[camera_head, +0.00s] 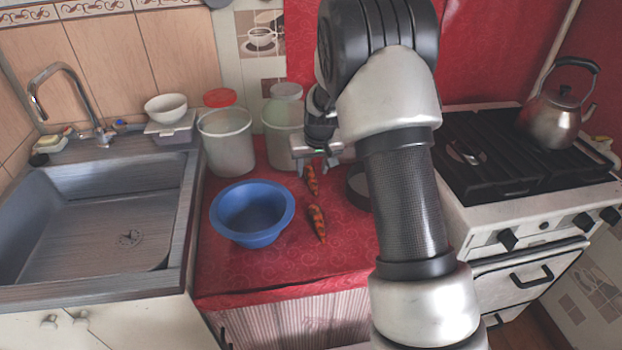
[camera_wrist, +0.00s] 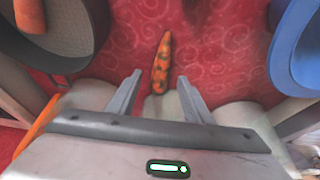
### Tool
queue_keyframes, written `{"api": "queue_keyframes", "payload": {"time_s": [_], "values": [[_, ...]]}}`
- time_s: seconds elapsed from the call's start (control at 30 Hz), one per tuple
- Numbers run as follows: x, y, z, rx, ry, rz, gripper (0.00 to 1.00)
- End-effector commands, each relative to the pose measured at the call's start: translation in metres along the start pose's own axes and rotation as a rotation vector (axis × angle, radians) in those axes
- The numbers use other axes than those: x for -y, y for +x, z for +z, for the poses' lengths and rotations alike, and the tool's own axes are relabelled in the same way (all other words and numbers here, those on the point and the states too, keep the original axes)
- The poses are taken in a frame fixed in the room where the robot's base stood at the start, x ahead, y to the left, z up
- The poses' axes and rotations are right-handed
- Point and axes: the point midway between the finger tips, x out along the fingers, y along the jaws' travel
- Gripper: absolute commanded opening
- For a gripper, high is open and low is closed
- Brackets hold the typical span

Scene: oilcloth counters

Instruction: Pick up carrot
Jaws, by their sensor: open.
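One orange-brown mottled carrot (camera_head: 311,180) lies on the red counter just below my gripper (camera_head: 316,163) in the head view. A second carrot (camera_head: 317,222) lies nearer the counter's front edge, beside the blue bowl. In the wrist view, my gripper (camera_wrist: 160,78) is open and empty. The thicker end of a carrot (camera_wrist: 163,60) shows in the gap between the fingertips, and its thin end points away from them. The fingers do not touch it, and their height above the counter is hard to tell.
A blue bowl (camera_head: 252,212) stands left of the carrots and a dark pan (camera_head: 358,188) right of them, partly behind my arm. An orange piece (camera_wrist: 30,14) is in the pan. Tubs (camera_head: 227,140) stand behind. The stove (camera_head: 500,150) is right, the sink (camera_head: 100,225) left.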

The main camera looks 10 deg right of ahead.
Motion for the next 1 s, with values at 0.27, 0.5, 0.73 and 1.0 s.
{"api": "queue_keyframes", "payload": {"time_s": [0.27,0.5,0.73,1.0], "values": [[0.001,0.027,0.000,-0.001,0.000,0.001,0.46],[0.001,0.027,0.000,-0.001,0.000,0.001,0.37],[0.001,0.027,0.000,-0.001,0.000,0.001,0.02],[0.001,0.023,-0.002,-0.002,0.000,0.001,0.02]]}}
